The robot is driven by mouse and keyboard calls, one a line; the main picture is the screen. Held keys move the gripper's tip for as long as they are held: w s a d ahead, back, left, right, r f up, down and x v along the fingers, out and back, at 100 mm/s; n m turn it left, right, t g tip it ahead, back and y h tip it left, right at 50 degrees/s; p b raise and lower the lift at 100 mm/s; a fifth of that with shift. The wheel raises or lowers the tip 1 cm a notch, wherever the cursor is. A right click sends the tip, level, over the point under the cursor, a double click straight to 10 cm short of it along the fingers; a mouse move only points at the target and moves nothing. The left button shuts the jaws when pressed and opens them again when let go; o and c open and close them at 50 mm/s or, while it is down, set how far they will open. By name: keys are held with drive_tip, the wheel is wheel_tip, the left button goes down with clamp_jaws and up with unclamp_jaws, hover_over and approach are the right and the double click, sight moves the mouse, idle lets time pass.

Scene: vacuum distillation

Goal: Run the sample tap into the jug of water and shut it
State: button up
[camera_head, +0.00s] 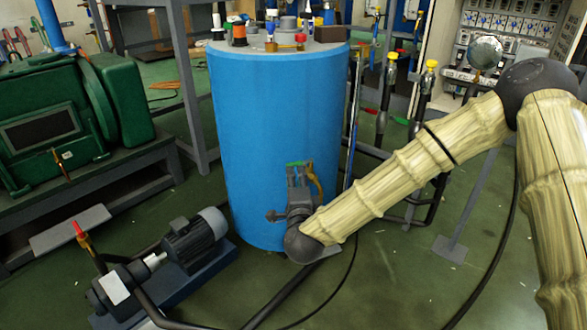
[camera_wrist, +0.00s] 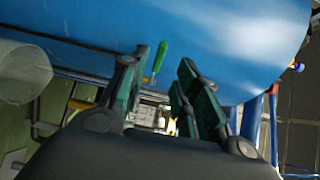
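My gripper (camera_head: 299,172) is low in front of the large blue tank (camera_head: 280,110), its fingers pointing up beside the tank's lower wall. In the wrist view the two dark fingers with green pads (camera_wrist: 158,75) stand apart, with a gap between them. A small green handle (camera_wrist: 158,58), probably the sample tap's, shows in that gap against the blue wall; I cannot tell whether a finger touches it. A clear round vessel (camera_wrist: 27,72), possibly the jug, is at the left edge of the wrist view. No jug can be made out in the head view, and no flow shows.
A grey pump motor (camera_head: 190,240) on a blue base stands left of the tank, with black hoses on the floor. A green machine (camera_head: 60,120) is at the far left. Pipes with yellow-topped valves (camera_head: 388,75) stand at right. The front right floor is mostly clear.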

sight(294, 163)
drive_tip(key=w+b, duration=0.1)
drive_tip(key=w, duration=0.1)
drive_tip(key=w+b, duration=0.1)
drive_tip(key=w, duration=0.4)
drive_tip(key=shift+w+a+b, duration=0.35)
drive_tip(key=shift+w+b, duration=0.05)
clamp_jaws()
